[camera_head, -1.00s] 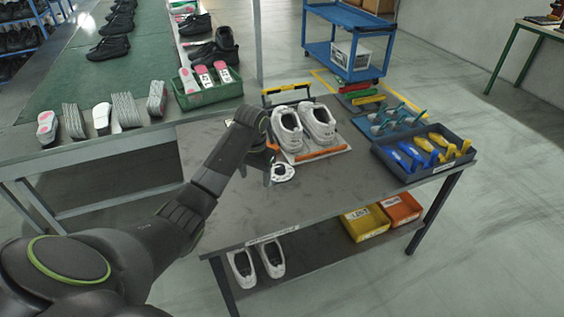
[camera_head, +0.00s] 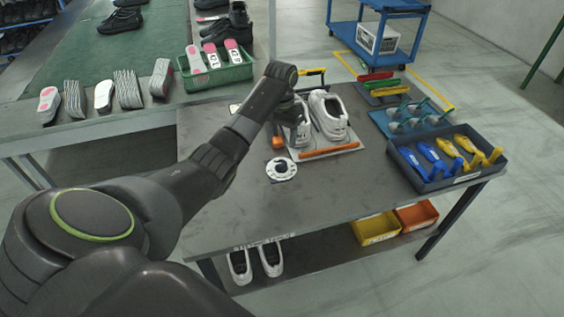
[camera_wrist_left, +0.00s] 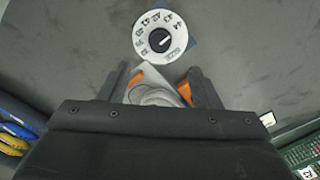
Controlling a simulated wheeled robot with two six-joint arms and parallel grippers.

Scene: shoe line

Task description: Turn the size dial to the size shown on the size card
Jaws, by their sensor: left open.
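The size dial (camera_head: 281,169) is a white disc with a dark knob, flat on the grey table in front of the shoes. In the left wrist view the dial (camera_wrist_left: 160,36) shows numbers around its rim and a pale mark on the knob, whose exact setting I cannot tell. A small white card (camera_head: 235,108), possibly the size card, lies partly behind my arm; it also shows in the left wrist view (camera_wrist_left: 267,119), its print unreadable. My left gripper (camera_head: 286,136) is open, beyond the dial and apart from it, by the left shoe. My right gripper is out of view.
A pair of white shoes (camera_head: 328,117) stands on a plate with an orange bar (camera_head: 330,150). A dark tray (camera_head: 430,180) of blue and yellow pieces is at the right. A green crate (camera_head: 205,81) stands back left. The table front is clear.

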